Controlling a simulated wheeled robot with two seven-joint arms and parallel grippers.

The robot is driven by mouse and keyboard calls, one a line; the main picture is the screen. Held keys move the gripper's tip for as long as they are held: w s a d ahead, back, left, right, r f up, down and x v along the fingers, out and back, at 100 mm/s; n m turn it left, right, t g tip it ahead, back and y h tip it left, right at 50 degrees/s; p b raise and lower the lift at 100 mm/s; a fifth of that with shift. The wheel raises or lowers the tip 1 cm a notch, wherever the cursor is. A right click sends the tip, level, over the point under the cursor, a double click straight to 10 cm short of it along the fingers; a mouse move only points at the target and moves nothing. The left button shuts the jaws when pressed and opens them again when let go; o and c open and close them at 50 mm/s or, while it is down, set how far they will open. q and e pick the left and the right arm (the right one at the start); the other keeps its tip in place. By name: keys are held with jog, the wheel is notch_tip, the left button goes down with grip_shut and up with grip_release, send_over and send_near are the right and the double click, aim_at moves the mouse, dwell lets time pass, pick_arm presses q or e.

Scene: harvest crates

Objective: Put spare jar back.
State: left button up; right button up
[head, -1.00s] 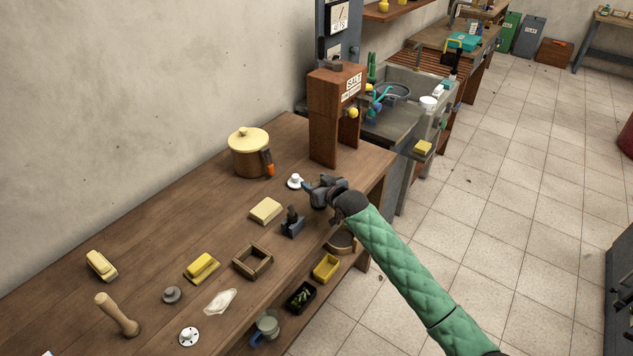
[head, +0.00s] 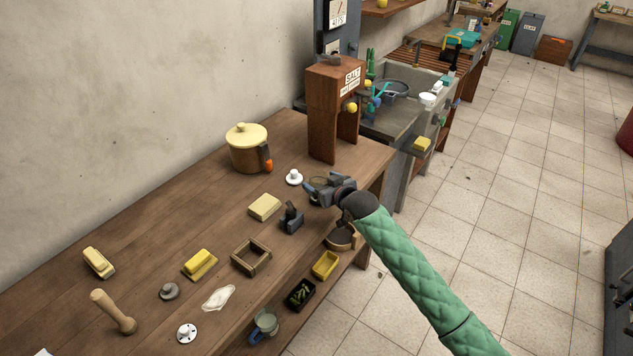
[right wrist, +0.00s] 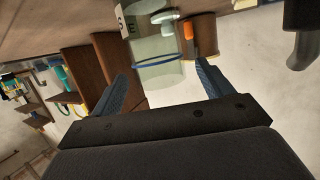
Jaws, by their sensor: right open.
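A clear glass jar with a blue ring (right wrist: 156,70) shows in the right wrist view, ahead of and between the two fingers. In the head view only a faint rim of the jar (head: 318,181) shows by the fingers, near the workbench's right part. My right gripper (head: 314,190) is open at the jar; its fingers also show in the right wrist view (right wrist: 160,78). I cannot tell whether they touch the glass. My left gripper is not in view.
The wooden salt stand (head: 334,90) and the brown lidded pot (head: 247,158) stand behind. A dark tool (head: 291,219) and a yellow block (head: 264,207) lie in front. The workbench (head: 215,225) has bare wood between things.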

pick_arm(q)
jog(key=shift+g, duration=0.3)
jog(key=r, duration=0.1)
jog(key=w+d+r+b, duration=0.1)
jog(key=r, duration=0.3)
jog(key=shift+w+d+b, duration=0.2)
jog(key=shift+b, duration=0.2)
pick_arm(e)
jog(key=v, duration=0.7)
jog(key=shift+s+d+r, duration=0.15)
jog(key=shift+s+d, duration=0.05)
jog(key=shift+s, duration=0.15)
